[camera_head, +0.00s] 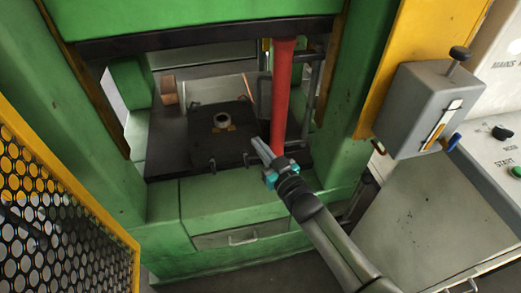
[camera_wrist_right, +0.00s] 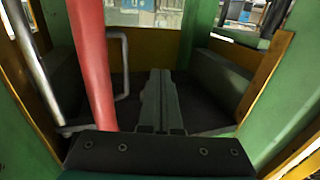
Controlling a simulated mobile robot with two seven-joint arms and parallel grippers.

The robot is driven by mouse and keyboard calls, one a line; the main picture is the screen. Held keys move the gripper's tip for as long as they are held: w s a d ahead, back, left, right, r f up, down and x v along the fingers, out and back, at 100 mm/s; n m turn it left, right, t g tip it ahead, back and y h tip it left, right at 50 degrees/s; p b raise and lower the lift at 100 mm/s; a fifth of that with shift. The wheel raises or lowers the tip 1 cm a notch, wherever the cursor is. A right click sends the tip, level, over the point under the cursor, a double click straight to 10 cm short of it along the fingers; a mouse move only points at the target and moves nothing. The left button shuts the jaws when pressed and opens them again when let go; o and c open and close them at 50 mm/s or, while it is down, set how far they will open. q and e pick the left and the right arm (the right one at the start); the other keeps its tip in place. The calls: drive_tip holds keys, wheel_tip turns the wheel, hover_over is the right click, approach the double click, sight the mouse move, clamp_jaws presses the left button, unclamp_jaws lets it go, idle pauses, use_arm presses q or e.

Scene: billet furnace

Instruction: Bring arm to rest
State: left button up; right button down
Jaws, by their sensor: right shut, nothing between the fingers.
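My right gripper (camera_head: 262,148) reaches in from the lower right in the head view. Its fingers are together and empty, in front of the green press opening, close to the red vertical post (camera_head: 282,95). In the right wrist view the shut fingers (camera_wrist_right: 160,100) point into the opening, with the red post (camera_wrist_right: 92,65) to their left. I cannot tell whether the gripper touches anything. A dark plate (camera_head: 205,160) inside the opening carries a small ring-shaped metal piece (camera_head: 223,120). My left gripper is not in view.
The green press frame (camera_head: 90,130) surrounds the opening. A yellow mesh guard (camera_head: 60,215) stands at the lower left. A grey lever box (camera_head: 415,105) and a control panel (camera_head: 500,140) with buttons are at the right. A drawer with a handle (camera_head: 242,238) sits below the opening.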

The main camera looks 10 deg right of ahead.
drive_tip(key=shift+s+a, duration=0.2)
drive_tip(key=shift+s, duration=1.05)
